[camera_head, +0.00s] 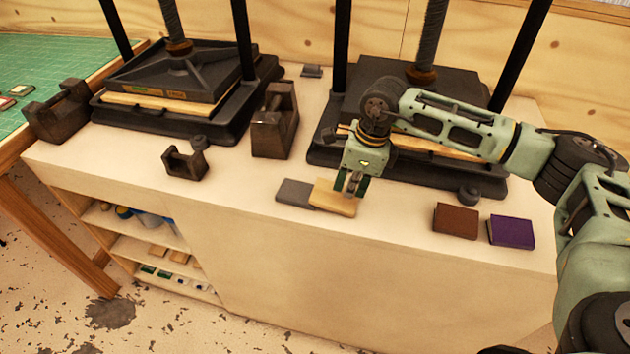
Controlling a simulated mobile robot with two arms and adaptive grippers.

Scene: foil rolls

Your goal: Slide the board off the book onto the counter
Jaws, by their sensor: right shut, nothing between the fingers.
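A light wooden board (330,200) lies near the counter's front edge. A flat dark grey piece (294,193), perhaps the book, is against its left end. Whether the board rests on it or only touches it, I cannot tell. My right gripper (352,190) points down at the right part of the board, shut and empty. Its fingertips are at or just above the board; contact is not clear. A brown book (455,221) and a purple book (511,232) lie apart to the right on the counter (250,215). My left gripper is out of view.
Two black presses stand behind, one at left (180,75) and one at right (460,90), behind my right arm. Dark metal blocks (275,120) and (185,162) stand to the left. Bare counter lies between the board and the brown book.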

